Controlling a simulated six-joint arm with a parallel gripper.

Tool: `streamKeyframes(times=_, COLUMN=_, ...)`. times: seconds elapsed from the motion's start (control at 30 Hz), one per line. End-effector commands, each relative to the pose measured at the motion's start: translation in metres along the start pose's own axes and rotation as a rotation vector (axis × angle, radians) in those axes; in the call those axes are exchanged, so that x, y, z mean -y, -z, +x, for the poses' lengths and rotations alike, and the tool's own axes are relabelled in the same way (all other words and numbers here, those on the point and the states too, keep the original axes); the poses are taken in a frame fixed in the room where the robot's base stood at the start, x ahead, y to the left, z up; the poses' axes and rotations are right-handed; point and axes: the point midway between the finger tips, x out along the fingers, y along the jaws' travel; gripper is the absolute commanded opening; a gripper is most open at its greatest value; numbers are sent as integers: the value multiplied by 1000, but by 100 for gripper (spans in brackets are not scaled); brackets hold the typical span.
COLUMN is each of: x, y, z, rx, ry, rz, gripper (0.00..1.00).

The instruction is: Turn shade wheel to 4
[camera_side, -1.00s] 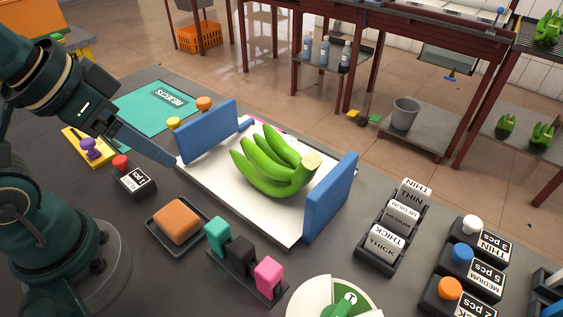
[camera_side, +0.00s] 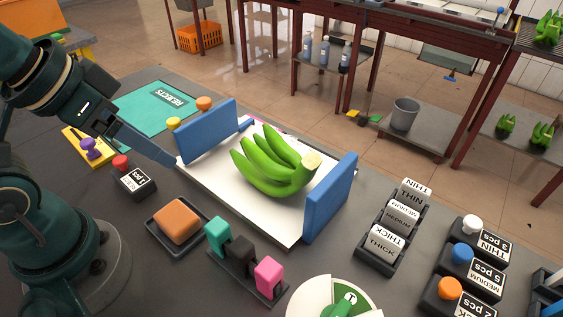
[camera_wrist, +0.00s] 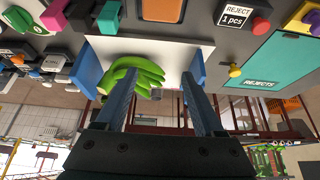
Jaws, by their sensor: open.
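The shade wheel (camera_side: 338,303) is a white and green dial at the bottom edge of the side view, partly cut off by the frame. A green pointer knob sits at its middle; I cannot read its setting. It also shows in the wrist view as a green and white disc (camera_wrist: 22,18) at the upper left corner. My gripper (camera_wrist: 155,88) is open and empty in the wrist view, its two long fingers apart. It is well away from the wheel. In the side view its fingers (camera_side: 148,143) reach toward the left blue plate, above the table.
A green banana bunch (camera_side: 272,162) lies on a white board (camera_side: 290,225) between two blue plates (camera_side: 331,197). A stamp rack (camera_side: 243,262), an orange sponge (camera_side: 177,219), labelled blocks (camera_side: 390,228) and labelled buttons (camera_side: 470,262) surround it. A teal rejects mat (camera_side: 150,110) lies behind.

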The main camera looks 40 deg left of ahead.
Motion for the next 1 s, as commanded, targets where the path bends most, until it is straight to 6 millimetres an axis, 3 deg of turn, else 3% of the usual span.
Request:
streamKeyframes(times=0.07, x=0, y=0, z=0, rx=0, ry=0, rz=0, gripper=70)
streamKeyframes(times=0.1, x=0, y=0, z=0, rx=0, ry=0, rz=-1, gripper=55)
streamKeyframes(times=0.13, x=0, y=0, z=0, rx=0, ry=0, rz=-5, gripper=50)
streamKeyframes(times=0.27, x=0, y=-2, z=-2, rx=14, ry=1, rz=-78, gripper=50)
streamKeyframes(times=0.53, x=-15, y=53, z=-32, rx=17, ry=-34, rz=-291, gripper=50)
streamKeyframes(times=0.8, x=-70, y=104, z=-31, rx=136, ry=-83, rz=-364, gripper=50)
streamKeyframes(times=1.0, x=-128, y=120, z=-12, rx=235, ry=-92, rz=-356, gripper=50)
